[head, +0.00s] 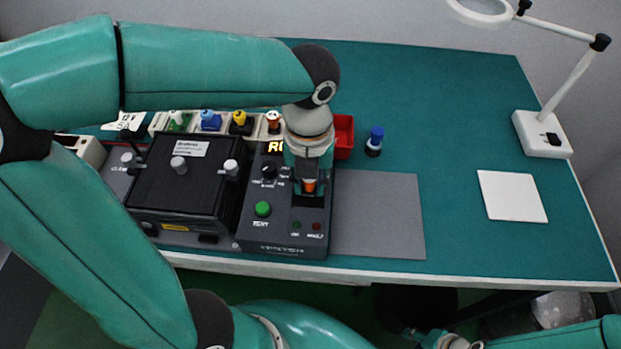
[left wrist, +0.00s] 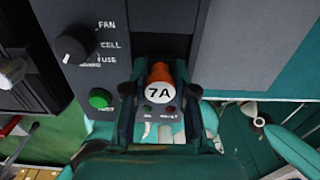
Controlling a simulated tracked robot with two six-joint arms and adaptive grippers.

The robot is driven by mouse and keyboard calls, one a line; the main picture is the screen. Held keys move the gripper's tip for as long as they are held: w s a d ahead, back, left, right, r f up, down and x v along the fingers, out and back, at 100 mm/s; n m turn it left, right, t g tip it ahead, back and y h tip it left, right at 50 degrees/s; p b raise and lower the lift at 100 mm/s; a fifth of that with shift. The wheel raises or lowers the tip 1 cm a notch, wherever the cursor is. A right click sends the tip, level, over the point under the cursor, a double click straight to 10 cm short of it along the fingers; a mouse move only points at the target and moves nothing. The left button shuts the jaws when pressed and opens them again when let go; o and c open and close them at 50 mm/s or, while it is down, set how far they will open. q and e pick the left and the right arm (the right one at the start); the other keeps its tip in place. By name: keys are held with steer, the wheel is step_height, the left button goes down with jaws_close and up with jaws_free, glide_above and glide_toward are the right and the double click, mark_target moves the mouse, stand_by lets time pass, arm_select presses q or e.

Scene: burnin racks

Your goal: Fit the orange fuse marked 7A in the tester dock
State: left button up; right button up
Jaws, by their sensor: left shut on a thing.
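The orange fuse marked 7A (left wrist: 159,92) is between the fingers of my left gripper (left wrist: 160,98), its round white label facing the wrist camera. In the head view my left gripper (head: 309,186) points down over the right part of the dark tester (head: 285,228), with a bit of the orange fuse (head: 309,185) showing between the fingers. The dark tester dock (head: 308,201) lies right under the fuse. The fuse's lower end is hidden, so I cannot tell how deep it sits. My right gripper does not show clearly; only part of that arm shows at the bottom right.
A black box (head: 185,180) with knobs stands left of the tester. A rack (head: 215,128) of coloured fuses and a red bin (head: 343,137) are behind. A blue fuse (head: 375,141) stands alone. A grey mat (head: 378,215), white pad (head: 512,196) and lamp base (head: 542,134) lie right.

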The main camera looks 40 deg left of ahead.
arm_select(q)
steer(key=shift+f, duration=0.1)
stand_by(0.3)
steer(key=o, duration=1)
steer(key=shift+r+p, duration=2.3)
steer(key=shift+r, duration=0.25)
steer(key=shift+r+p, duration=1.9)
steer(key=shift+r, duration=0.1)
